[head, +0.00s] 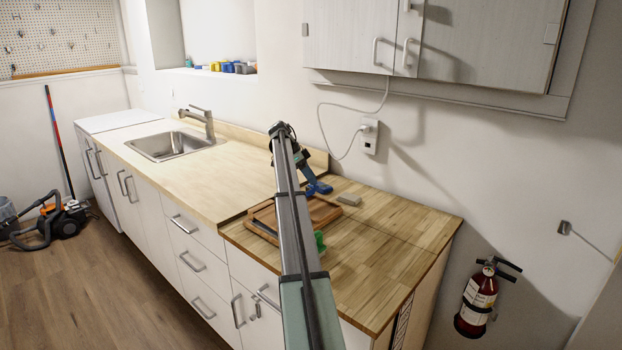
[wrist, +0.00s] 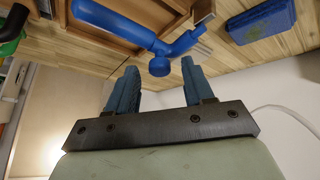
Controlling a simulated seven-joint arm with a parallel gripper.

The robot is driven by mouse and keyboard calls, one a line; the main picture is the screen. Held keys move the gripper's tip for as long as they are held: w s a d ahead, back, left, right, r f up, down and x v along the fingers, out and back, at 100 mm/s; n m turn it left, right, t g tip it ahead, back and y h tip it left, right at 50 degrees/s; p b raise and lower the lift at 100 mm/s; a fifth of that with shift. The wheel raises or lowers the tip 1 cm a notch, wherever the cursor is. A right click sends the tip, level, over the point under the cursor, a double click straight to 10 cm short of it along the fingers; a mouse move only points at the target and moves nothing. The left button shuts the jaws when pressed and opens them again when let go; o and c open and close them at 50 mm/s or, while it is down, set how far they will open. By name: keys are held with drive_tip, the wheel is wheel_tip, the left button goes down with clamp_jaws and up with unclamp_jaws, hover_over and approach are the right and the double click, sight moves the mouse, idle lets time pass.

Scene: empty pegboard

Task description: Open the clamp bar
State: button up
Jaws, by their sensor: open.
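A blue clamp-like tool lies over the wooden counter at the tray's edge; its long rounded bar (wrist: 112,22) and a short round knob (wrist: 160,66) show in the wrist view. In the head view the blue tool (head: 320,188) is small, beside the tray's far right edge. My gripper (wrist: 158,66) is open and empty, its two blue-grey fingers pointing towards the tool. The knob appears between the fingertips in the wrist view; I cannot tell whether they touch. In the head view my arm hides part of the tray and the fingers are too small to read.
A wooden tray (head: 265,216) lies on the counter (head: 385,245). A green item (head: 319,241) sits near my arm, and a small grey block (head: 348,198) lies behind. A blue box (wrist: 262,20) shows in the wrist view. The wall is close behind; the counter's right side is clear.

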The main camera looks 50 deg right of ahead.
drive_tip(key=v, duration=0.6)
drive_tip(key=shift+w+r, duration=0.25)
drive_tip(key=shift+r, duration=0.1)
drive_tip(key=shift+a, duration=0.1)
drive_tip(key=shift+c, duration=0.2)
